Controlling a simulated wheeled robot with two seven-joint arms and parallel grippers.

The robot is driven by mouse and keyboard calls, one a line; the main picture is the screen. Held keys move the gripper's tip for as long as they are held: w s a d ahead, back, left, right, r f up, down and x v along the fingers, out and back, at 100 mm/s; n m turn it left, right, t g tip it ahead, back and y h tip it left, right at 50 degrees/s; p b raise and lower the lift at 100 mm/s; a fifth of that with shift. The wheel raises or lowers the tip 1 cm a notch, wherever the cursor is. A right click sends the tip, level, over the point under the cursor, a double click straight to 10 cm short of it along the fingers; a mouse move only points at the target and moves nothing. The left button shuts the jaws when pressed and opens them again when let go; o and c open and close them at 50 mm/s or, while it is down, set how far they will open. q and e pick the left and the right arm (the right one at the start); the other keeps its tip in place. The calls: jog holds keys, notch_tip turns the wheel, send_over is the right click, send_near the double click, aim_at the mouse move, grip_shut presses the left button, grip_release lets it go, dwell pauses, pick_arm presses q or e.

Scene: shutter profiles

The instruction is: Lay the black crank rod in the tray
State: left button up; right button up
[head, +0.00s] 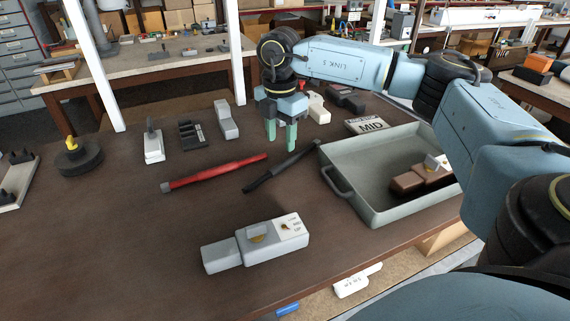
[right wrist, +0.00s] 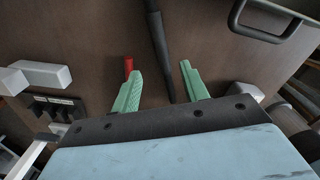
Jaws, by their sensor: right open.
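The black crank rod (head: 282,166) lies on the brown table, just left of the grey tray and slanting up to the right. In the right wrist view the rod (right wrist: 158,45) runs between my fingers, with the table behind it. The grey tray (head: 345,150) has a dark handle on its left side and holds a brown block with a light grey part. My right gripper (head: 281,140) points down above the table near the rod's upper end; its green fingers are apart in the right wrist view (right wrist: 158,88), and nothing is gripped. My left gripper is not in view.
A red rod (head: 213,174) lies left of the black one. A grey block with a dial plate (head: 255,243) sits near the front. A MID label block (head: 367,125) stands behind the tray. Several small parts line the back left. The table's left front is clear.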

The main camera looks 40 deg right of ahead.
aim_at(283, 162)
jog(key=f, duration=0.4)
jog(key=f+p, duration=0.1)
jog(key=shift+s+d+f, duration=0.2)
jog(key=shift+d+f, duration=0.1)
jog(key=shift+f, duration=0.65)
grip_shut()
